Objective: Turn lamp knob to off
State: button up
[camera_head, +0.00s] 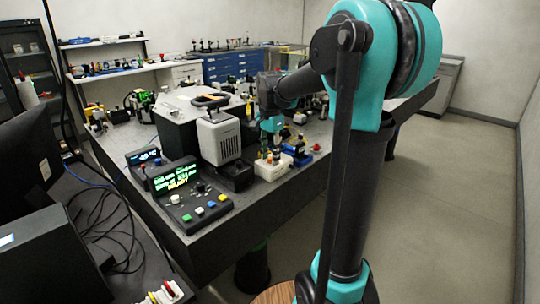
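A dark control box with a lit green text display (177,177) sits at the front left corner of the bench. A pale round knob (175,198) is on its sloped panel, beside small dark switches and several coloured buttons. I cannot read which label says lamp, nor the knob's setting. My gripper (271,135) is small in the view, beyond the bench's right front edge area, right of the grey vented unit and well apart from the control box. Its fingers are too small and partly hidden to show whether they are open.
A grey vented unit (219,140) stands behind the control box. A smaller box with a blue display (143,156) is to its left. A white rack of bottles (272,170) and a red button (316,147) are at the right. A monitor (28,135) and cables (105,225) are at the left.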

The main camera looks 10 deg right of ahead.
jog(key=shift+c, duration=0.3)
grip_shut()
jog(key=shift+n, duration=0.4)
jog(key=n, duration=0.4)
jog(key=shift+n, duration=2.5)
jog(key=shift+o, duration=0.3)
grip_release()
